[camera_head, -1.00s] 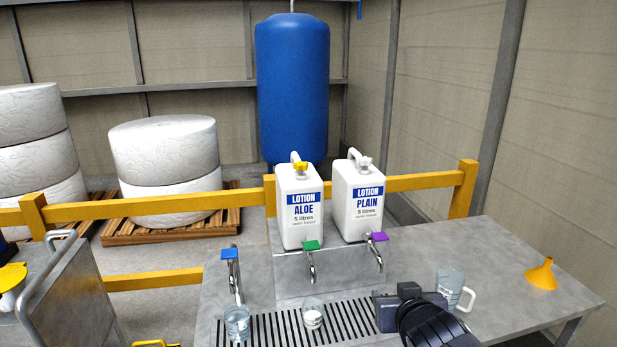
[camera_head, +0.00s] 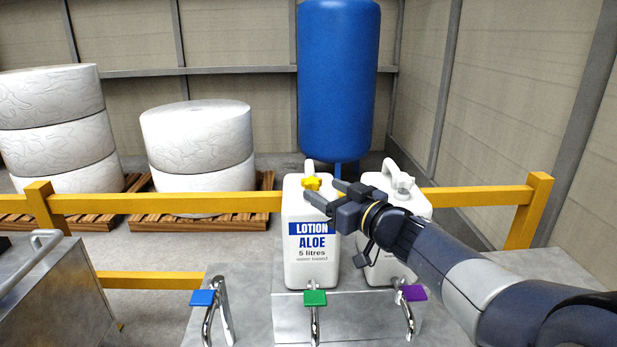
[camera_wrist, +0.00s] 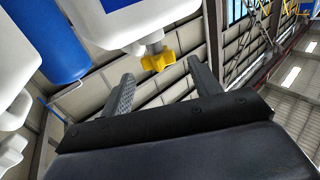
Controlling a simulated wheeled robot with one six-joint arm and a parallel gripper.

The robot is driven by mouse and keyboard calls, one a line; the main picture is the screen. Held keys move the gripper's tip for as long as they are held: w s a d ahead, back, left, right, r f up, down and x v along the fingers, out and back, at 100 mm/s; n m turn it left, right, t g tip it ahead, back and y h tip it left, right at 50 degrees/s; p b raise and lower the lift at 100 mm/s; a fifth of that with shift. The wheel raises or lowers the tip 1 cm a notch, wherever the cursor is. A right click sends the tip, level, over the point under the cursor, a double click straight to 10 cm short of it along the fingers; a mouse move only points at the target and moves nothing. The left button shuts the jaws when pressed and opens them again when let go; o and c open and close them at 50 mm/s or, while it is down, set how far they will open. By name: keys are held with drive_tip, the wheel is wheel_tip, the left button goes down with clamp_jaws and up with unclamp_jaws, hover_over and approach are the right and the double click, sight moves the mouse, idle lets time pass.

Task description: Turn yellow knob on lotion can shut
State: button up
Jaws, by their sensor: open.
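The white lotion can labelled ALOE (camera_head: 311,268) stands upright on the bench. Its yellow knob (camera_head: 312,183) sits on top at the front and shows its lobes. My gripper (camera_head: 327,193) is open and empty, reaching in from the right at knob height. In the wrist view the yellow knob (camera_wrist: 158,61) lies just ahead of the open fingertips (camera_wrist: 160,70), in line with the gap between them. No finger is clearly touching it. The can's white body (camera_wrist: 135,20) fills the upper part of that view.
A second white can (camera_head: 385,268) stands right of the first, partly hidden behind my arm. A yellow rail (camera_head: 150,203) and a blue tank (camera_head: 338,80) are behind.

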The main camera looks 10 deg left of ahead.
sight(306, 180)
drive_tip(key=p+x, duration=0.1)
drive_tip(key=x, duration=0.6)
drive_tip(key=shift+w+a, duration=0.25)
drive_tip(key=shift+w, duration=0.1)
drive_tip(key=c, duration=1)
